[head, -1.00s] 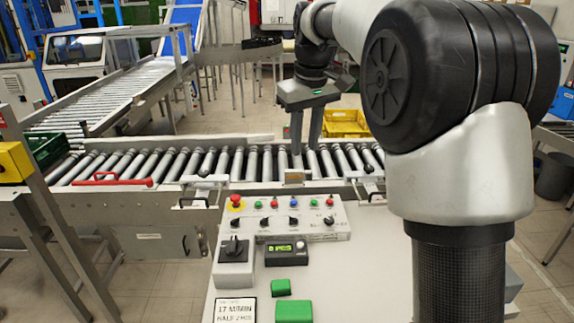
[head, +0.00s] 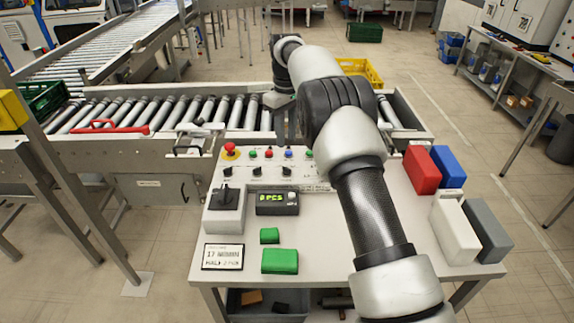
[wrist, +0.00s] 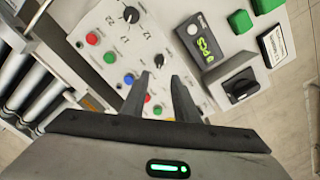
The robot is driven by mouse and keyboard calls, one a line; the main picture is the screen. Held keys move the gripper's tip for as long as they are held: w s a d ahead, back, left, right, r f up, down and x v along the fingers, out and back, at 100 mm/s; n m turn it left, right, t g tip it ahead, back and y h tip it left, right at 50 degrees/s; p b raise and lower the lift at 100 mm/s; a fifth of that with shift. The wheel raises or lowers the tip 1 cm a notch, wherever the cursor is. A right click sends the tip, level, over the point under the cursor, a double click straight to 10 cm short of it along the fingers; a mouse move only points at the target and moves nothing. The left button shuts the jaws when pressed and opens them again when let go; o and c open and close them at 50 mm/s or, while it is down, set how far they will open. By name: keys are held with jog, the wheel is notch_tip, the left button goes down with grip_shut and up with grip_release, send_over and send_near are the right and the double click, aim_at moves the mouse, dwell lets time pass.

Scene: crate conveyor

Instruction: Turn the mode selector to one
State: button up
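The control panel (head: 243,179) stands on the white table. It carries a red mushroom button (head: 230,150), coloured buttons and small black knobs (head: 257,171). I cannot tell which is the mode selector. My gripper (wrist: 162,75) is open and empty, fingers apart over the panel, touching no knob that I can see.
A display (head: 277,202) reads "0 PCS". Green blocks (head: 280,261) and a sign (head: 223,257) lie in front. Red (head: 422,170), blue (head: 448,167), white and grey blocks stand at right. The roller conveyor (head: 150,113) runs behind the panel. My arm hides the panel's right end.

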aim_at(287, 168)
notch_tip(287, 168, down, 11)
jog(key=shift+f, duration=0.1)
dwell(0.3)
grip_shut()
